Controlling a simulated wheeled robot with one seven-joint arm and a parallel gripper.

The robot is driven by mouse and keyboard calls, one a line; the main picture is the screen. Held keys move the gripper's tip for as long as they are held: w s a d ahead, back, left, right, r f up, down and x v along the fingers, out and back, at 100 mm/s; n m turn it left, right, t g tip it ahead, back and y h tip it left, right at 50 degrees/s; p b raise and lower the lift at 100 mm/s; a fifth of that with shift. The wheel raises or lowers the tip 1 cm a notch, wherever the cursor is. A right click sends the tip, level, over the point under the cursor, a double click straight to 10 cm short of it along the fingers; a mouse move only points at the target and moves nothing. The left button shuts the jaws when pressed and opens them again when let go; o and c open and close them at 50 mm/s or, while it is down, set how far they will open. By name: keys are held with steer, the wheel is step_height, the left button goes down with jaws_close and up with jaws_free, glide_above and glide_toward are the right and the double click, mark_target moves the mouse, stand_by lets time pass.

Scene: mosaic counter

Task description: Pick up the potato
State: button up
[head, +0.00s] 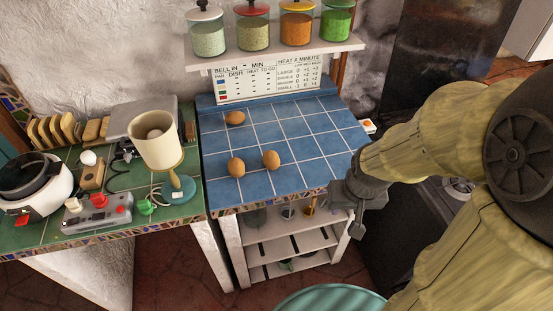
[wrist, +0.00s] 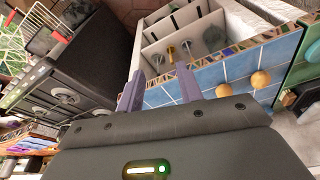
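Three brown rounded things that look like potatoes or eggs lie on the blue tiled counter (head: 310,135). One potato-like thing (head: 235,118) is at the back left, one (head: 236,167) at the front left, and one (head: 271,159) just right of that. Two brown rounded things also show in the wrist view (wrist: 261,79) (wrist: 223,90), right of my fingers. I cannot tell which is the potato. My gripper (head: 360,196) is at the counter's front right corner, apart from them. In the wrist view my gripper (wrist: 160,83) has its two fingers spread with nothing between.
A beige cup-shaped shade on a teal stand (head: 157,145) is left of the blue counter, with a rounded thing inside. A sign board (head: 268,78) stands at the back, under a shelf of jars (head: 275,50). White shelves (head: 290,245) are below. The right half of the blue tiles is clear.

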steer(key=o, duration=0.7)
steer(key=shift+w+a, duration=0.2)
steer(key=shift+o, duration=1.1)
steer(key=w+a+f+t+y+p, duration=0.1)
steer(key=w+a+f+t+p, duration=0.2)
steer(key=w+a, duration=0.5)
steer(key=shift+w+a+f+t+p, duration=0.15)
steer(key=shift+w+f+t+p, duration=0.15)
steer(key=shift+w+t+p, duration=0.5)
steer(key=w+a+f+n+t+p, duration=0.1)
steer(key=a+f+t+p, duration=0.1)
steer(key=a+t+p, duration=0.3)
steer(key=shift+w+a+f, duration=0.25)
steer(key=shift+a+f, duration=0.1)
steer(key=shift+a, duration=0.9)
steer(key=shift+f, duration=0.1)
steer(key=b+x, duration=0.2)
steer(key=b, duration=0.4)
